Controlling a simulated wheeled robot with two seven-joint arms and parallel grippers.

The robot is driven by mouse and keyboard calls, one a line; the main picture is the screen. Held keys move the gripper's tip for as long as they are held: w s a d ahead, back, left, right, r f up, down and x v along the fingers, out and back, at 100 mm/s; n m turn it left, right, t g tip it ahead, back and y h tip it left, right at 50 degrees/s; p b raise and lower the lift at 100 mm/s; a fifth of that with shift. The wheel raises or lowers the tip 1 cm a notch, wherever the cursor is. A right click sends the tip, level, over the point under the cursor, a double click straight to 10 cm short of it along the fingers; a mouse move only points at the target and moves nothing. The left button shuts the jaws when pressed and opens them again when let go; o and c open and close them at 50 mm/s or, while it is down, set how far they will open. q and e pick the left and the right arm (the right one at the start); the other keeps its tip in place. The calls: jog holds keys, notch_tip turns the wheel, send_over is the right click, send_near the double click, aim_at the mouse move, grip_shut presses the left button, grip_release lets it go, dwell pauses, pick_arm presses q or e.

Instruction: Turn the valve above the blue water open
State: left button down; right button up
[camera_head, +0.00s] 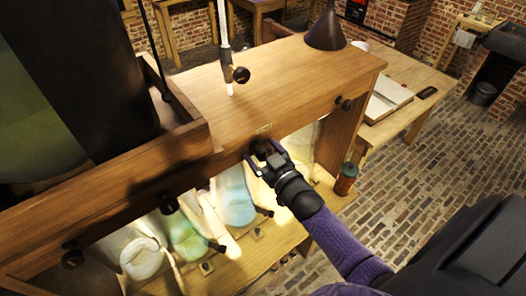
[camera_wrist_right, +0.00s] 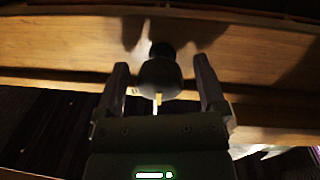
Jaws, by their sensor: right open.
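A pale blue water jar (camera_head: 237,204) stands under the wooden cabinet. A dark round valve knob (camera_head: 261,147) sits on the cabinet's front face above it, partly hidden by my right gripper (camera_head: 264,163). In the right wrist view, the dark knob (camera_wrist_right: 161,72) stands between the two open fingers of my right gripper (camera_wrist_right: 160,82), with a visible gap on each side. A small yellowish pointer shows at the knob's lower end. My left gripper is not in view.
A green jar (camera_head: 186,238) and a whitish jar (camera_head: 142,260) stand left of the blue one. A reddish-green canister (camera_head: 346,178) stands at the right. Brick floor (camera_head: 420,165) is open there.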

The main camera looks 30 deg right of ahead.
grip_shut()
dwell(0.4)
jog(key=n+b, duration=0.1)
jog(key=n, duration=0.4)
jog(key=shift+f, duration=0.1)
jog(key=n, duration=0.2)
jog(key=n+b, duration=0.1)
jog(key=n, duration=0.1)
jog(key=shift+n+t+y, duration=0.3)
jog(key=shift+n, duration=0.1)
jog(key=n+b, duration=0.1)
jog(key=n, duration=0.3)
jog(key=shift+n+b, duration=0.3)
jog(key=shift+b, duration=0.05)
jog(key=shift+n+y+b, duration=0.4)
jog(key=shift+n+b, duration=0.2)
jog(key=shift+n, duration=1.6)
